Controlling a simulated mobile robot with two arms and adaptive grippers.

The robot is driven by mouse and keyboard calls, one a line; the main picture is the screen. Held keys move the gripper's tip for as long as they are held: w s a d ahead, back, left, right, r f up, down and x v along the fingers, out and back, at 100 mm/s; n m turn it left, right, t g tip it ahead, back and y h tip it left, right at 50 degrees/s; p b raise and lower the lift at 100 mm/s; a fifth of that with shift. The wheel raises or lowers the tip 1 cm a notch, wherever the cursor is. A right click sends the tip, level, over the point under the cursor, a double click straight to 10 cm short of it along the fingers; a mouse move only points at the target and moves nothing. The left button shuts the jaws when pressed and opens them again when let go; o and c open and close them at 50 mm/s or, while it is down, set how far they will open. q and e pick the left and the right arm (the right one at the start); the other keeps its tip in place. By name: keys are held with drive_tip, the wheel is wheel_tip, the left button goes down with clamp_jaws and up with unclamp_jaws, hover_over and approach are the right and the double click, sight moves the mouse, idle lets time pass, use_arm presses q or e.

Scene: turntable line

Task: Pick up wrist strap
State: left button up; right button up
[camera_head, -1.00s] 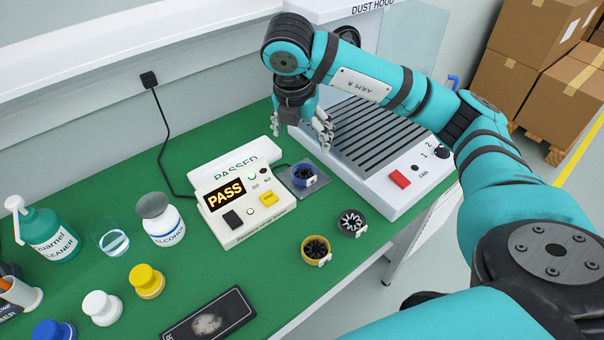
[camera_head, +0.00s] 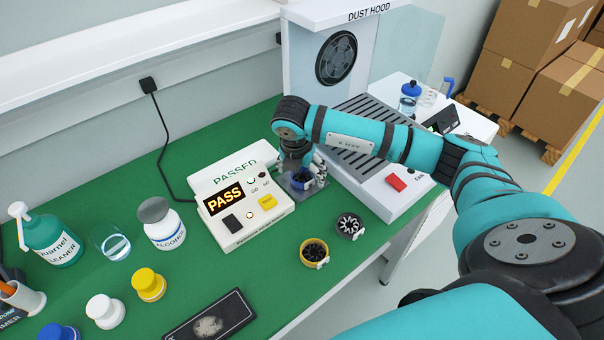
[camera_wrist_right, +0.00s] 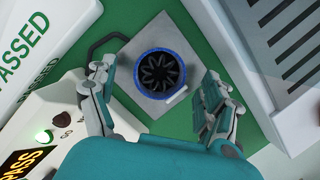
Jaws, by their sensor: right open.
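A round blue wrist strap (camera_wrist_right: 155,72) with a black star-shaped middle sits on a grey square plate (camera_wrist_right: 182,113). In the head view the blue strap (camera_head: 300,181) is partly hidden by my right gripper (camera_head: 301,170). In the wrist view my right gripper (camera_wrist_right: 160,82) is open, with one finger to the left of the strap and one to the right. There are gaps between the fingers and the strap. A yellow round strap (camera_head: 314,252) and a black one (camera_head: 349,226) lie on the green mat nearer me. My left gripper is not in view.
The tester (camera_head: 240,223) showing PASS stands left of the plate, with a green light lit. The dust hood base (camera_head: 378,198) stands close on the right. Bottles, including a white alcohol bottle (camera_head: 163,231), stand at the left.

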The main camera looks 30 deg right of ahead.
drive_tip(key=shift+d+f, duration=0.1)
drive_tip(key=shift+f, duration=0.35)
drive_tip(key=c, duration=1.2)
drive_tip(key=shift+w+r, duration=0.1)
drive_tip(key=shift+r, duration=0.05)
